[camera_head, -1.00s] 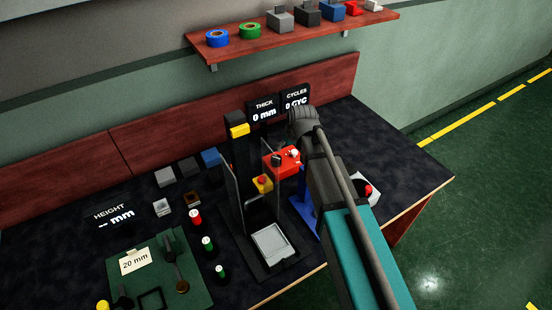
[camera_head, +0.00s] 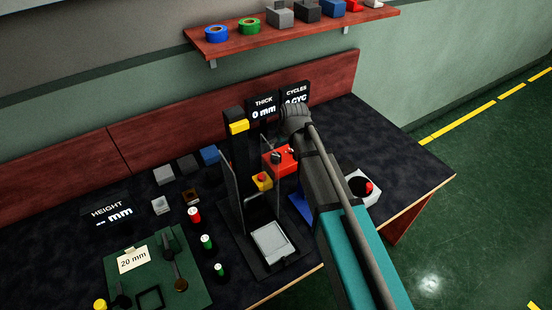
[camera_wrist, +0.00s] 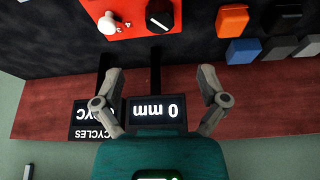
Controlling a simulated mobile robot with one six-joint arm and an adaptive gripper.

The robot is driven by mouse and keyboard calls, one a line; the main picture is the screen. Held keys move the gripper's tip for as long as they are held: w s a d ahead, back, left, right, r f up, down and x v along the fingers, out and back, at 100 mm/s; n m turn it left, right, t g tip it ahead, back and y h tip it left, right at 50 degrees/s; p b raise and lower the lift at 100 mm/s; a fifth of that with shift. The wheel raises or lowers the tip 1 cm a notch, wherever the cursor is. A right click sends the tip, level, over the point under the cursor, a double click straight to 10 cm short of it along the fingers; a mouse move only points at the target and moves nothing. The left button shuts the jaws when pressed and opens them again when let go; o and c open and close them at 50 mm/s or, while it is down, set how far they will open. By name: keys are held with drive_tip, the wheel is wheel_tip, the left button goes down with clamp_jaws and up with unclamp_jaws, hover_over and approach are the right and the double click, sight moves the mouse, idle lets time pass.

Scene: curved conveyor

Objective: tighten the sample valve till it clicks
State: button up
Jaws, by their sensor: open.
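A red box (camera_head: 280,161) stands on the bench beside the press-like stand, close to my arm. In the wrist view the red box (camera_wrist: 134,28) is at the top, with a black knob (camera_wrist: 160,16) carrying a white pointer mark and a white knob (camera_wrist: 107,23) beside small printed numbers. I cannot tell which knob is the sample valve. My gripper (camera_wrist: 160,73) is open and empty in the wrist view, its two fingers apart and below both knobs in the picture, touching neither. In the head view my arm hides the gripper's fingers.
Displays (camera_head: 264,108) stand behind at the bench's back board. A shelf (camera_head: 290,34) hangs above. The bench's right end is mostly clear.

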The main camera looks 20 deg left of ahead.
drive_tip(key=shift+b+x, duration=5.4)
drive_tip(key=shift+x, duration=0.7)
drive_tip(key=c, duration=1.1)
